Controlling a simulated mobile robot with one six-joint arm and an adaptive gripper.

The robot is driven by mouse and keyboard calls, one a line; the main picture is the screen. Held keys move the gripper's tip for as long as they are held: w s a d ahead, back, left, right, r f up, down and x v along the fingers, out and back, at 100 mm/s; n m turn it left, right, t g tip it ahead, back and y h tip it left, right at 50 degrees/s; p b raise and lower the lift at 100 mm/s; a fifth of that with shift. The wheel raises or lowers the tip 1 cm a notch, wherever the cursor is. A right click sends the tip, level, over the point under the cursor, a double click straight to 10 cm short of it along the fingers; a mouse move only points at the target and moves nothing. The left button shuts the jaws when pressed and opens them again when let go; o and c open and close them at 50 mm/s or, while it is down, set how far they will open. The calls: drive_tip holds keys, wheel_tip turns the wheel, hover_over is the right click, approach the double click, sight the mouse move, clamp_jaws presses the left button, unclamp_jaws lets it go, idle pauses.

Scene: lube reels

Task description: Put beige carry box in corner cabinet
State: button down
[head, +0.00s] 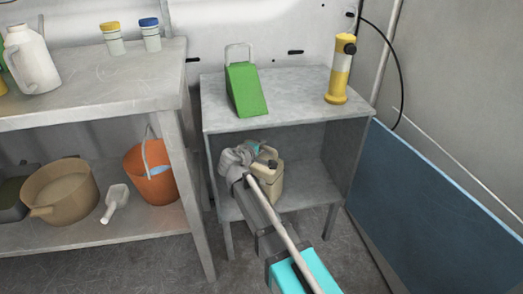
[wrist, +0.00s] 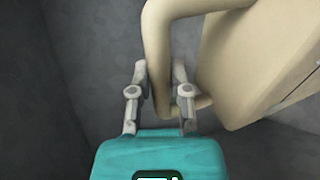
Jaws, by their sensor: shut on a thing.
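The beige carry box (head: 272,187) is in the open front of the grey corner cabinet (head: 222,118), just above or on its lower shelf; I cannot tell if it touches. My gripper (wrist: 160,82) is shut on the box's handle, with one finger on each side of it. In the wrist view the box's body (wrist: 262,55) is on the right, tilted in the picture. In the head view my arm comes from the lower right and hides part of the box and the shelf's front edge.
A green wedge (head: 243,90) and a yellow-and-white cylinder (head: 340,70) stand on the cabinet top. A workbench (head: 90,75) at left holds an orange bucket (head: 152,180) and a tan pot (head: 62,190) on its lower shelf. A blue panel (head: 430,210) leans at right. The shelf's right side is clear.

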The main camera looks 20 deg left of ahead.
drive_tip(key=shift+f, duration=0.15)
drive_tip(key=c, duration=0.6)
unclamp_jaws()
drive_tip(key=shift+s+r, duration=0.4)
drive_tip(key=shift+s, duration=0.05)
drive_tip(key=shift+p+v, duration=2)
drive_tip(key=shift+v, duration=3.55)
drive_tip(key=shift+a+f, duration=0.1)
drive_tip(key=shift+a, duration=0.05)
